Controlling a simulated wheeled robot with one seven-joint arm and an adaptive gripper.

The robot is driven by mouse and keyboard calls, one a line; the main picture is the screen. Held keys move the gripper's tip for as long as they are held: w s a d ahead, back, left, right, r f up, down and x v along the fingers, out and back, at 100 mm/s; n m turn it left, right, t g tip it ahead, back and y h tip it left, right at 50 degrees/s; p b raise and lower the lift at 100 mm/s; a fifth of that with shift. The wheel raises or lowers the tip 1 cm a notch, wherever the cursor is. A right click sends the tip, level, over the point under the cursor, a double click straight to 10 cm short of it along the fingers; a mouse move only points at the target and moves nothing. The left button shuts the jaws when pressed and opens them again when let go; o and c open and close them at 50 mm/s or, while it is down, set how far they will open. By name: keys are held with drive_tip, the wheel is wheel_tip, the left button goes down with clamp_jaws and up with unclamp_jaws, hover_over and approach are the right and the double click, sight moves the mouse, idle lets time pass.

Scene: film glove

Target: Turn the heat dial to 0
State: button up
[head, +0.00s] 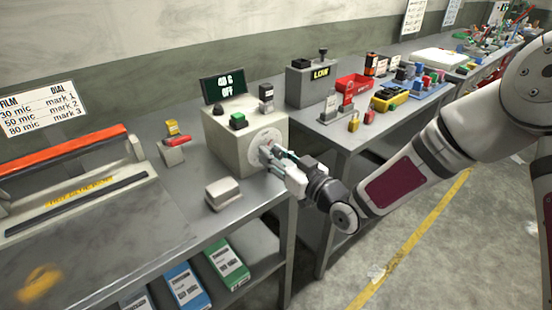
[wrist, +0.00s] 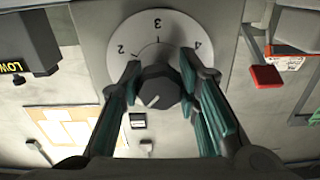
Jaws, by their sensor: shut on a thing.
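The heat dial (wrist: 158,88) is a dark round knob on a pale round plate (wrist: 112,50). A white line on the knob points to the lower left of that picture. My gripper (wrist: 158,84) has its teal-padded fingers closed on either side of the knob. In the head view my gripper (head: 272,156) is at the front of the beige control box (head: 228,150) and hides the knob and part of the plate.
A small display (head: 224,84) on the box reads OFF on its lower line. A green button (head: 238,121) is on top. A grey block (head: 222,194) lies on the bench below my gripper. A sealer with an orange bar (head: 65,155) is at left. The floor at right is mostly clear.

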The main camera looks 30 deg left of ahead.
drive_tip(key=n+b, duration=0.2)
drive_tip(key=n, duration=0.1)
drive_tip(key=n+b, duration=0.1)
drive_tip(key=shift+f+n+b, duration=0.25)
drive_tip(key=shift+n+b, duration=0.05)
drive_tip(key=shift+b, duration=0.1)
drive_tip(key=n+b, duration=0.3)
drive_tip(key=b, duration=0.1)
drive_tip(key=shift+d+r+n, duration=0.1)
drive_tip(key=shift+n, duration=0.2)
drive_tip(key=o, duration=1.2)
drive_tip(key=shift+r, duration=0.1)
drive_tip(key=v, duration=1.2)
drive_tip(key=shift+w, duration=0.1)
